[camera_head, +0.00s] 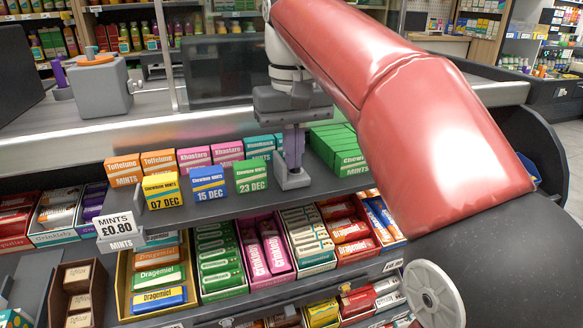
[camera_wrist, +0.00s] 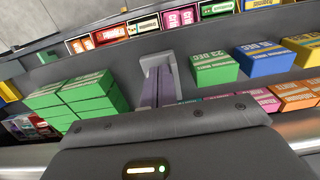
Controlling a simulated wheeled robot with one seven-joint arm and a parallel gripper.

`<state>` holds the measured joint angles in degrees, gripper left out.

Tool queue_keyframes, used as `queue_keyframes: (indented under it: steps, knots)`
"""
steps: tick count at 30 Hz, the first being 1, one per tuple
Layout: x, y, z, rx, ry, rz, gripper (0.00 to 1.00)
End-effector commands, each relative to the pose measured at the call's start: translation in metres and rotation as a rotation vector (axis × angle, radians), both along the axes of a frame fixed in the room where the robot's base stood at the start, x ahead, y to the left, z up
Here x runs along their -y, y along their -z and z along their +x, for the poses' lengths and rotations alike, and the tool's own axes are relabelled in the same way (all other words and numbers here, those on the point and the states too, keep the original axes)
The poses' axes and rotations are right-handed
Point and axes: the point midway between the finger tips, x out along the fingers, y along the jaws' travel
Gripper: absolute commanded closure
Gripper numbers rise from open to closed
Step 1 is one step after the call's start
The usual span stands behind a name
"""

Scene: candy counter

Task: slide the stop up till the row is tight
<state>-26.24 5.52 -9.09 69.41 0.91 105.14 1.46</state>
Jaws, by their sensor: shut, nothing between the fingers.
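The stop (camera_head: 293,181) is a grey upright piece on the upper shelf, to the right of the front row of mints boxes. In the row stand a yellow box (camera_head: 162,191) marked 07 DEC, a blue box (camera_head: 208,183) marked 15 DEC and a green box (camera_head: 251,176) marked 23 DEC. Gaps show between these boxes, and a small gap lies between the green box and the stop. My gripper (camera_head: 293,158) is shut, pointing down at the stop. In the wrist view its purple fingers (camera_wrist: 160,84) are at the stop (camera_wrist: 155,62); exact contact is hard to tell.
A stack of green boxes (camera_head: 336,150) stands close to the right of the stop. Orange boxes (camera_head: 159,162), pink boxes (camera_head: 227,153) and teal boxes (camera_head: 260,147) stand behind the row. A price sign (camera_head: 117,226) is at the shelf's front left. Candy trays fill the lower shelf.

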Motion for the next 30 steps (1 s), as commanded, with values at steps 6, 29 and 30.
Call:
queue_keyframes:
  steps: [6, 29, 30]
  knots:
    - [0.000, 0.000, 0.000, 0.000, 0.000, 0.000, 1.00]
    - [-0.016, 0.000, -0.004, 0.001, -0.001, 0.000, 1.00]
    - [-0.017, 0.000, -0.005, 0.001, -0.001, 0.000, 1.00]
